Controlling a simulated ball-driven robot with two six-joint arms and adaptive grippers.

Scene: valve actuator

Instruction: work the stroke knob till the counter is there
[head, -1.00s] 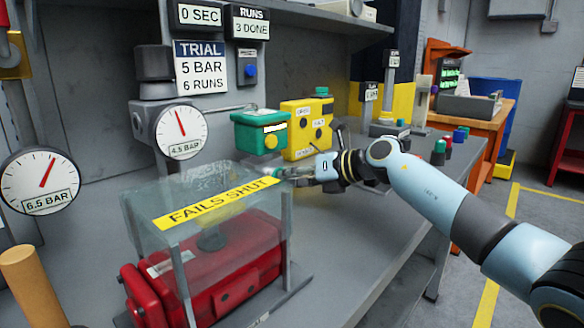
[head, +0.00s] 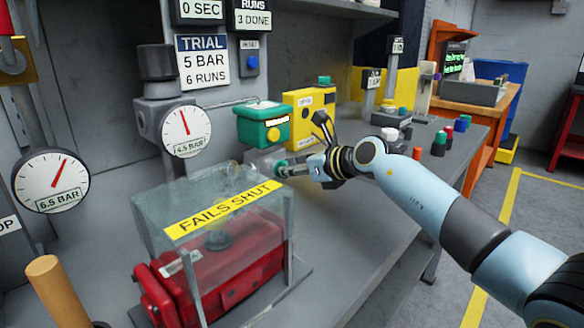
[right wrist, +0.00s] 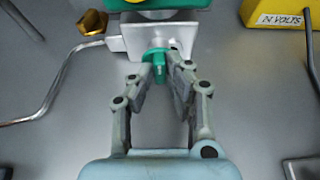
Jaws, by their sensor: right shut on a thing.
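My right gripper (head: 284,169) is shut on a small green knob (right wrist: 157,62) on a grey metal block (right wrist: 120,43). In the head view the fingers mostly hide the knob. The block sits below the green box (head: 262,126) with a yellow button. The counter (head: 252,14) on the wall reads RUNS, 3 DONE. The trial card (head: 203,62) reads 5 BAR, 6 RUNS. The red actuator (head: 225,262) lies under a clear cover (head: 150,225) labelled FAILS SHUT. My left gripper is not in view.
A gauge labelled 4.5 BAR (head: 187,131) and one labelled 6.5 BAR (head: 50,180) are on the left. A yellow box (head: 310,112) stands beside the green box. Several coloured caps stand on the bench at right. The bench front (head: 350,240) is clear.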

